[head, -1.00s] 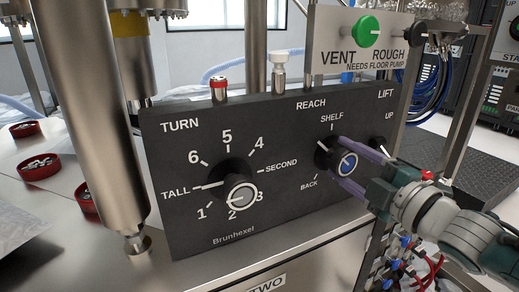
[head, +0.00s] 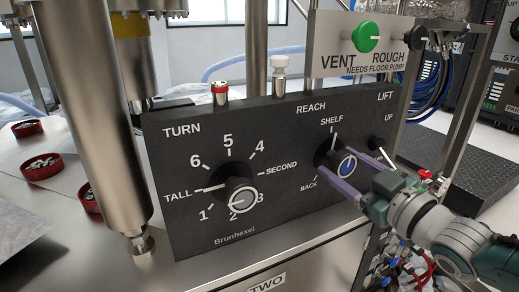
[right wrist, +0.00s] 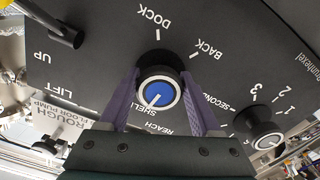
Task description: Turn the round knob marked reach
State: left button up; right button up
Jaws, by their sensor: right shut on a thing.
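The reach knob (head: 347,165) is a round black knob with a blue cap, under the word REACH on the dark panel (head: 290,190). Its white pointer stands nearly upright at SHELF in the head view. The right wrist view shows the blue cap (right wrist: 159,93) close up, its white mark slanting towards SHELF. My right gripper (head: 350,170) is shut on this knob, with one purple finger on each side. In the right wrist view my right gripper (right wrist: 162,97) straddles the knob. My left gripper is not in view.
The TURN knob (head: 240,194) is left on the same panel, and the LIFT lever (head: 380,147) is close right of my fingers. Above is a plate with a green knob (head: 366,38). A steel column (head: 105,120) stands at the left.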

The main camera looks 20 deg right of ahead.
jog(key=m, duration=0.3)
jog(key=shift+a+m, duration=0.1)
jog(key=shift+m, duration=0.3)
jog(key=m, duration=0.3)
jog(key=shift+a+m, duration=0.1)
jog(key=shift+m, duration=0.2)
jog(key=m, duration=0.3)
jog(key=shift+r+m, duration=0.1)
jog(key=shift+m, duration=0.2)
jog(key=m, duration=0.3)
jog(key=shift+a+m, duration=0.15)
jog(key=shift+m, duration=0.15)
jog(key=m, duration=0.3)
jog(key=shift+m+b, duration=0.3)
jog(key=shift+b, duration=0.1)
jog(key=m, duration=0.3)
jog(key=shift+r+m+b, duration=0.1)
jog(key=shift+m+b, duration=0.3)
jog(key=m+b, duration=0.2)
jog(key=m, duration=0.4)
jog(key=shift+r, duration=0.15)
jog(key=shift+m, duration=0.3)
